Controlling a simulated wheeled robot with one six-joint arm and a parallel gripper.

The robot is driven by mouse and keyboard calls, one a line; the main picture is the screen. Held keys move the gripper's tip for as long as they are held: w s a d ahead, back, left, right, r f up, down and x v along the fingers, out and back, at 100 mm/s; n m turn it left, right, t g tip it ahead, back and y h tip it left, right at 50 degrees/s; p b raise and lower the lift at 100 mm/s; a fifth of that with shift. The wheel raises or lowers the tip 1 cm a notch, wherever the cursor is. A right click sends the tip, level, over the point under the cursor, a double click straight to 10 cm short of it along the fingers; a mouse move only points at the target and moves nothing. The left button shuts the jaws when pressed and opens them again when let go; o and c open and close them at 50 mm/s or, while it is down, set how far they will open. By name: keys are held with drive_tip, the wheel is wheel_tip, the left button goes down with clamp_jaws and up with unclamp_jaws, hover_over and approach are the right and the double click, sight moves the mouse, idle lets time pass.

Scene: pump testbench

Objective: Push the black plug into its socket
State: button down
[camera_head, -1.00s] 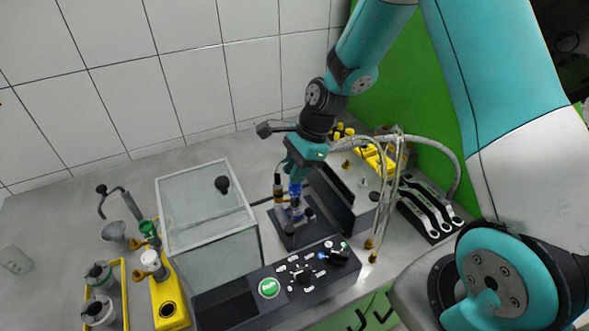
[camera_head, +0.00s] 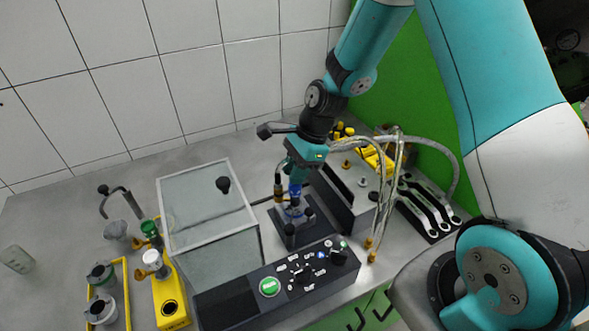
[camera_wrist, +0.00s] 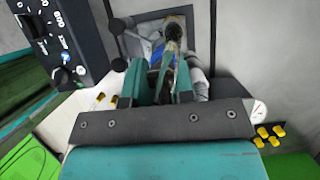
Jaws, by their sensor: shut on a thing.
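My gripper (camera_head: 297,178) points down over the pump stand (camera_head: 278,238) in the middle of the bench. In the wrist view its two teal fingers (camera_wrist: 164,82) are shut on a small dark thing that I take for the black plug (camera_wrist: 168,78). The fingers hide most of it. Just beyond it are a blue part (camera_wrist: 157,53) and an upright brass-and-black fitting (camera_wrist: 174,30); the blue part also shows under the fingers in the head view (camera_head: 295,191). The socket is hidden, so I cannot tell whether the plug touches it.
A control panel (camera_head: 235,305) with a green button and knobs lies in front of the stand. A clear box (camera_head: 205,200) stands to the left.

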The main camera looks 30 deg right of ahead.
drive_tip(key=shift+f, duration=0.2)
drive_tip(key=shift+f, duration=0.35)
drive_tip(key=shift+f, duration=0.3)
idle(1.0)
drive_tip(key=c, duration=0.9)
unclamp_jaws()
drive_tip(key=shift+r, duration=0.1)
wheel_tip(320, 180, up, 7)
drive_tip(key=p, duration=0.6)
